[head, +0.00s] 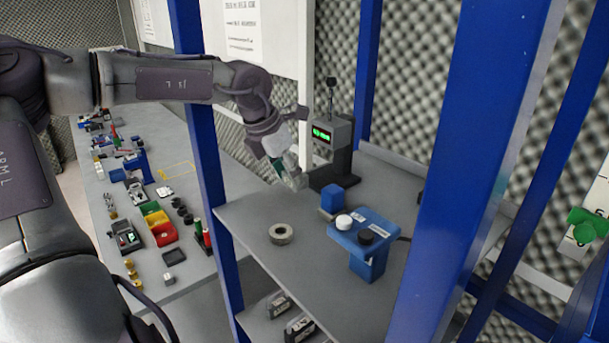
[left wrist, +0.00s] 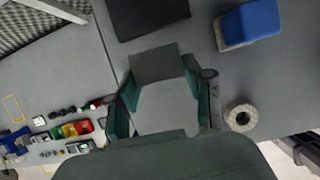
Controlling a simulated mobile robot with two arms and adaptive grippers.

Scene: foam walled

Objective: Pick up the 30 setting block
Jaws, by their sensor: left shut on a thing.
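My left gripper (head: 282,163) hangs over the back of the grey shelf, just left of the gauge with a green readout. Its green-lined fingers (left wrist: 162,102) are shut on a plain grey block, which I take for the 30 setting block (left wrist: 160,66). The block sits between both fingers and extends past their tips. In the head view the block (head: 296,181) shows only in part below the fingers. I cannot read any number on it, and I cannot tell whether it touches the shelf. My right gripper is not in view.
The gauge (head: 322,133) stands on a dark base. A blue block (head: 331,197), a two-button blue box (head: 357,258) and a grey ring (head: 281,234) stand on the shelf. Blue posts (head: 201,150) frame it. A cluttered bench (head: 205,290) lies left.

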